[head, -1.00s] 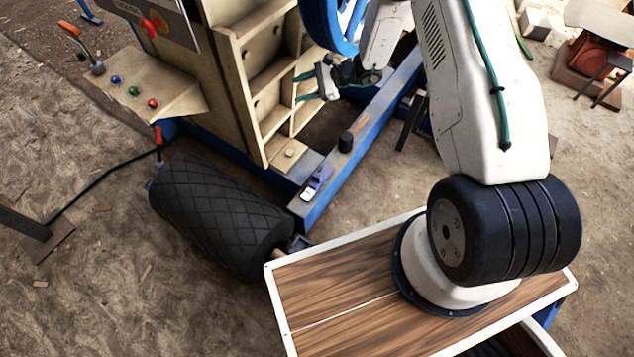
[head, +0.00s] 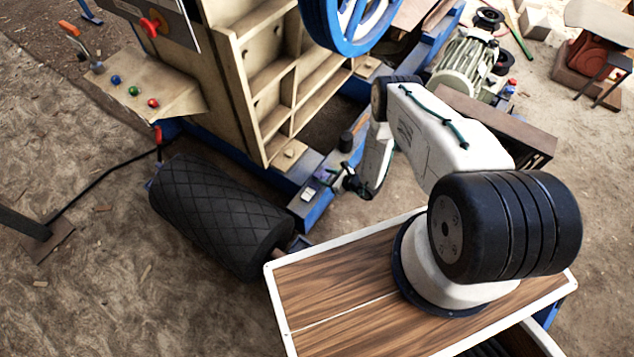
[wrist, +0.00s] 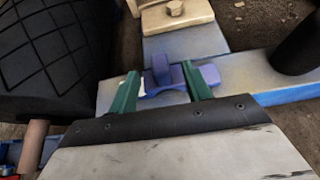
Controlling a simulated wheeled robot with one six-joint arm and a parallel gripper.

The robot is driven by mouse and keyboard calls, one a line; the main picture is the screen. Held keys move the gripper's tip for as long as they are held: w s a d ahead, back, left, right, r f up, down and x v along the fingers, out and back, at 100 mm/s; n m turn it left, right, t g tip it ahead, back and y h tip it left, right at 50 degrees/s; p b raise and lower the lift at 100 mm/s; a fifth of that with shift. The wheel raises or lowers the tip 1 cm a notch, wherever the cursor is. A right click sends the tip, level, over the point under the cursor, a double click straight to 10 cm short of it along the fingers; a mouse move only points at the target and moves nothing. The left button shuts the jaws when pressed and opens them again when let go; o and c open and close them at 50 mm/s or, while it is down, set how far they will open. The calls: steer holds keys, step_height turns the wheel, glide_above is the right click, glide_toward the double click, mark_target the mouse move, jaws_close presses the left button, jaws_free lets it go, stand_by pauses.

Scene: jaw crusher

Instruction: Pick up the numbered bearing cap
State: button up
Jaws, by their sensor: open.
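The bearing cap (head: 310,192) is a small purple-blue piece with a pale label, lying on the blue frame beam of the crusher; any number on it is too small to read. In the wrist view the cap (wrist: 163,72) shows between the two green fingers, with its right end partly behind the right finger. My gripper (head: 335,180) is open, just to the right of the cap in the head view. In the wrist view my gripper (wrist: 161,78) points at the cap with a finger to each side. I cannot tell whether the fingers touch it.
A black quilted roll (head: 220,215) lies left of the beam. A black cylinder (head: 346,141) stands on the beam behind the cap, and also shows in the wrist view (wrist: 298,48). The tan crusher body (head: 250,100) rises behind. A motor (head: 465,62) stands farther right.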

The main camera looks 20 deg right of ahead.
mark_target(318, 175)
steer(key=x, duration=0.5)
steer(key=shift+w+a+f, duration=0.15)
steer(key=shift+f, duration=0.15)
jaws_close()
steer(key=shift+w, duration=0.1)
stand_by(1.0)
